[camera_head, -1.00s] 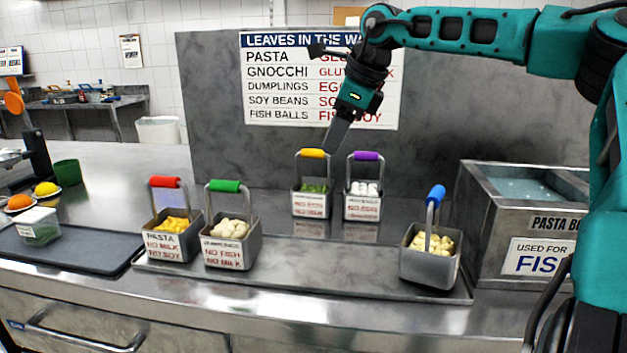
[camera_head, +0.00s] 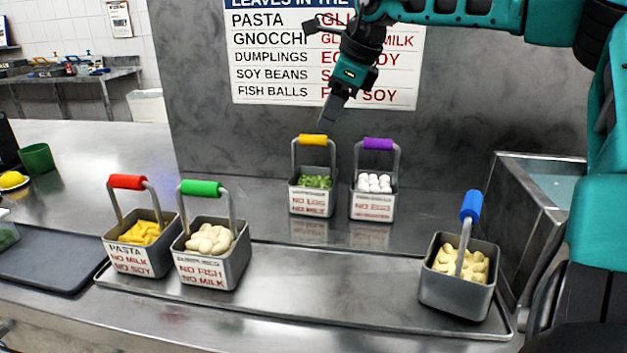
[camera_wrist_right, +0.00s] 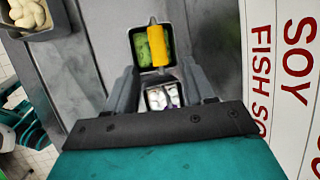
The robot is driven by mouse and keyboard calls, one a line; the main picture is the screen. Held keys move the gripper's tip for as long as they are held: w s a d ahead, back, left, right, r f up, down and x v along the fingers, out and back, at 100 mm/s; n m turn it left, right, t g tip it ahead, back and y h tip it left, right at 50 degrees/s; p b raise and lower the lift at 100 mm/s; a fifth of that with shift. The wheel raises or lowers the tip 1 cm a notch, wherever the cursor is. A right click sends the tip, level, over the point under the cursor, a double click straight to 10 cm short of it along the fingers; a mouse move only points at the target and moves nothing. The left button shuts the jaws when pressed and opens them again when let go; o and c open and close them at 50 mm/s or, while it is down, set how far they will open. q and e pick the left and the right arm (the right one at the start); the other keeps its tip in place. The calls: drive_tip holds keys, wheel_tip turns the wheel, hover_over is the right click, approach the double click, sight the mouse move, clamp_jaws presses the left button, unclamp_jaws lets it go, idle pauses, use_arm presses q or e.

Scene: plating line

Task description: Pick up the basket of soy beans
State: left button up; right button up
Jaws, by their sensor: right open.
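The soy bean basket is a small metal basket (camera_head: 309,201) with a yellow handle (camera_head: 313,140) and green beans (camera_head: 315,182), at the back of the counter. Its label reads "NO EGG NO MILK". My right gripper (camera_head: 329,117) is open and empty, pointing down above and slightly right of the yellow handle in the head view. In the right wrist view, the yellow handle (camera_wrist_right: 158,45) and green beans (camera_wrist_right: 142,52) lie ahead of the open fingers (camera_wrist_right: 160,88). My left gripper is not in view.
A purple-handled basket (camera_head: 373,204) of white balls stands close on the right. Red-handled (camera_head: 138,261), green-handled (camera_head: 212,269) and blue-handled (camera_head: 455,293) baskets stand on the front tray (camera_head: 330,283). A sign wall (camera_head: 210,130) rises behind; a metal boiler (camera_head: 525,220) is at right.

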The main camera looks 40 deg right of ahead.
sight(314, 139)
drive_tip(key=x, duration=0.4)
drive_tip(key=shift+w+f, duration=0.15)
drive_tip(key=shift+f, duration=0.15)
drive_tip(key=shift+a+b+x, duration=0.15)
drive_tip(key=shift+x, duration=1.15)
drive_tip(key=shift+a+b+x, duration=0.15)
drive_tip(key=shift+x, duration=1.15)
drive_tip(key=shift+w+r, duration=0.1)
drive_tip(key=shift+w, duration=0.05)
drive_tip(key=shift+c, duration=0.5)
clamp_jaws()
